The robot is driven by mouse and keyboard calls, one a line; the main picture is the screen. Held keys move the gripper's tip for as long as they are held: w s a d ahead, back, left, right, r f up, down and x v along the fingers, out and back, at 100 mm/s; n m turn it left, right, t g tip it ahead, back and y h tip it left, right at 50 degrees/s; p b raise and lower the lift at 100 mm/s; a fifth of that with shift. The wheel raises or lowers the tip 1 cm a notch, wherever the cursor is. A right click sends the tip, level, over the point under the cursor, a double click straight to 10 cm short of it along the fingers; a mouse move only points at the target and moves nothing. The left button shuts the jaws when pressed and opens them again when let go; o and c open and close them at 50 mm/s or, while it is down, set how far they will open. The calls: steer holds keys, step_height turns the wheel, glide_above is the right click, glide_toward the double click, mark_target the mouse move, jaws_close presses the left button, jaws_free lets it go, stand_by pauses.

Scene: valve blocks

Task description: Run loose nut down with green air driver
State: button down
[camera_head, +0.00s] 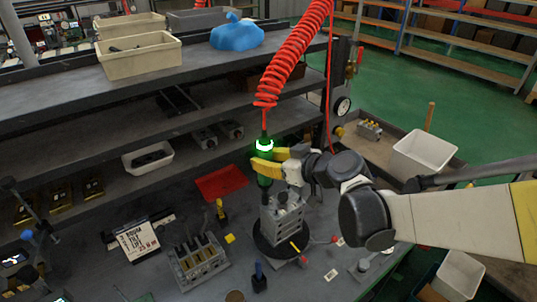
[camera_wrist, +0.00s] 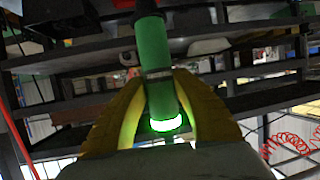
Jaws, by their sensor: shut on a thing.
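The green air driver (camera_head: 264,181) is upright, with a glowing green ring near its top and the red coiled hose (camera_head: 284,62) above it. My gripper (camera_head: 263,160) is shut around its body with yellow fingers. In the wrist view the green driver (camera_wrist: 154,45) runs between the fingertips (camera_wrist: 160,78), its ring lit near the palm. A grey valve block (camera_head: 286,222) stands on a round black turntable (camera_head: 268,251) below the driver. The driver's lower end is close to the block's left top; I cannot tell whether they touch. The loose nut cannot be made out.
A second valve block (camera_head: 199,261) with upright studs sits on the bench to the left. A red tray (camera_head: 221,182) lies behind it, and a printed sign (camera_head: 137,239) stands further left. Shelves (camera_head: 200,75) with bins rise behind. A white bin (camera_head: 423,155) is at right.

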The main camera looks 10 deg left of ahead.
mark_target(265, 129)
steer(key=shift+r, duration=0.1)
steer(key=shift+r+p, duration=3.15)
steer(key=shift+r, duration=1.05)
steer(key=shift+w+f, duration=0.1)
steer(key=shift+f, duration=0.1)
